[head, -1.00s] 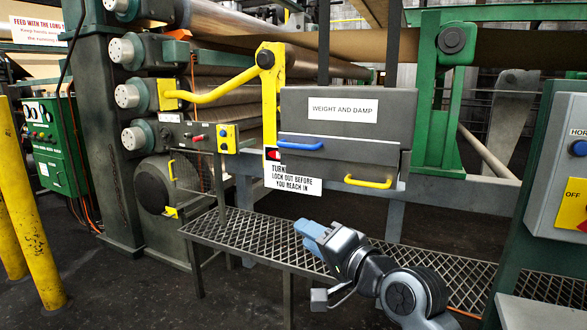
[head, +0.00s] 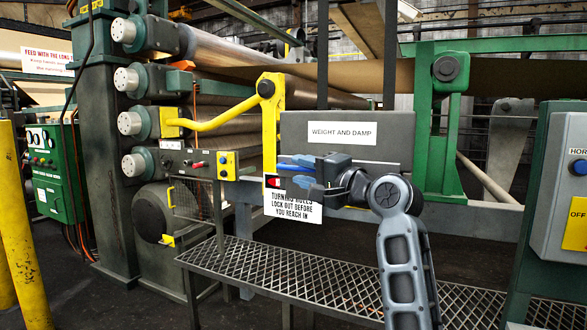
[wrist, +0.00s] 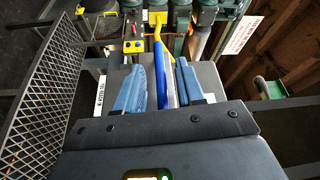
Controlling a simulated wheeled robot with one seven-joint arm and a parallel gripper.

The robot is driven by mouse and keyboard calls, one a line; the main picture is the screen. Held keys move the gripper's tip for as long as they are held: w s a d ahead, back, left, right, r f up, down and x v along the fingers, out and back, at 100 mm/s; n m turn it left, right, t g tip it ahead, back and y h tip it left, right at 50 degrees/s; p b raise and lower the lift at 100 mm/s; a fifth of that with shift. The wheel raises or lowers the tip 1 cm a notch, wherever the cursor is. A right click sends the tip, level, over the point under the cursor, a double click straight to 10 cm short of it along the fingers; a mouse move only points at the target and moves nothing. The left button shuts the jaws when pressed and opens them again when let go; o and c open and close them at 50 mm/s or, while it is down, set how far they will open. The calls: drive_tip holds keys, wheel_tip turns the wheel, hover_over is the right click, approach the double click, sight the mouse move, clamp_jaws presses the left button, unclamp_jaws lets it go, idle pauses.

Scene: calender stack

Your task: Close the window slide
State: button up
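A grey box (head: 347,126) labelled "WEIGHT AND DAMP" hangs on the machine, and a blue bar handle (head: 297,160) sits on its front. Which part is the window slide I cannot tell for sure. My gripper (head: 297,174) is at the box front, level with the blue handle. In the wrist view the blue handle (wrist: 167,75) lies lengthwise between my two light-blue fingers (wrist: 167,86), which stand apart. Contact with the handle cannot be told.
A yellow bent lever (head: 220,117) is left of the box. A small switch panel (head: 205,163) and a warning sign (head: 293,206) are close by. A mesh platform (head: 300,275) lies below. A grey control box (head: 565,185) stands at the right.

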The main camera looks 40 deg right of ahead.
drive_tip(key=shift+w+r, duration=0.1)
drive_tip(key=shift+w, duration=1.5)
clamp_jaws()
